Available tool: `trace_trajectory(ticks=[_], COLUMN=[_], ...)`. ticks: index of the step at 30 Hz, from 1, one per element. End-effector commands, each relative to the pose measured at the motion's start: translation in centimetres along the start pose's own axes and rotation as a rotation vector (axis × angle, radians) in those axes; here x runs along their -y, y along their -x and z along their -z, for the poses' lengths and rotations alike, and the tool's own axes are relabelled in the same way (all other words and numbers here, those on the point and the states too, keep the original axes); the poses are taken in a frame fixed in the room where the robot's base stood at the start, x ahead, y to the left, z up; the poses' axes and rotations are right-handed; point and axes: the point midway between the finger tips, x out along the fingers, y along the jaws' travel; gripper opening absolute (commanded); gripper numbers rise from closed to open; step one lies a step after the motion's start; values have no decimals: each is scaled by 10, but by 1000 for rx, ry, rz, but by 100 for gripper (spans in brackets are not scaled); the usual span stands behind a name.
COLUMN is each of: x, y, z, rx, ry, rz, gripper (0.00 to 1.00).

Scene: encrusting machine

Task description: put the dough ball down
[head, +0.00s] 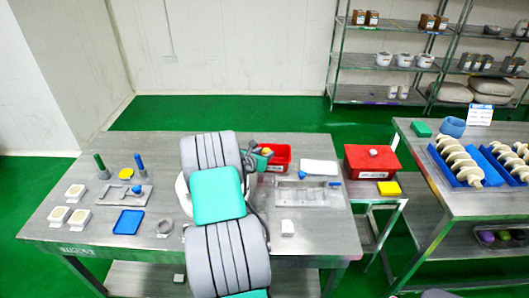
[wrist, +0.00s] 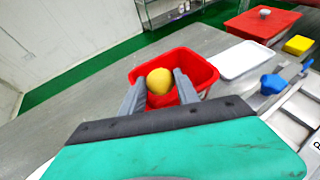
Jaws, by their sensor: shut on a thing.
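The dough ball (wrist: 160,80) is yellow and round and sits between the two grey fingers of my gripper (wrist: 159,90) in the wrist view. The fingers are shut on it from both sides. Behind and around the ball in that view is an open red bin (wrist: 205,72), with its red inside showing below the ball. In the head view, the red bin (head: 281,160) is at the back of the steel table, and my gripper (head: 259,157) is at its left side. I cannot tell how high the ball is above the bin floor.
A white tray (head: 319,167) lies right of the bin. Further right are a red lidded box (head: 372,164) and a yellow block (head: 389,188). A steel fixture with a blue knob (wrist: 272,84) is close on the right. A blue tray (head: 128,222) lies at the left.

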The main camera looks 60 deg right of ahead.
Motion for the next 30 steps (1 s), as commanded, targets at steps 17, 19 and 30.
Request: trace_trajectory(ticks=[17,19,30], x=[-1,-1,-1], y=[-4,-5,-5], z=[10,12,11], rx=[3,3,2], ry=[-2,-2,-2], rz=[-1,-1,-1], gripper=[0,0,59])
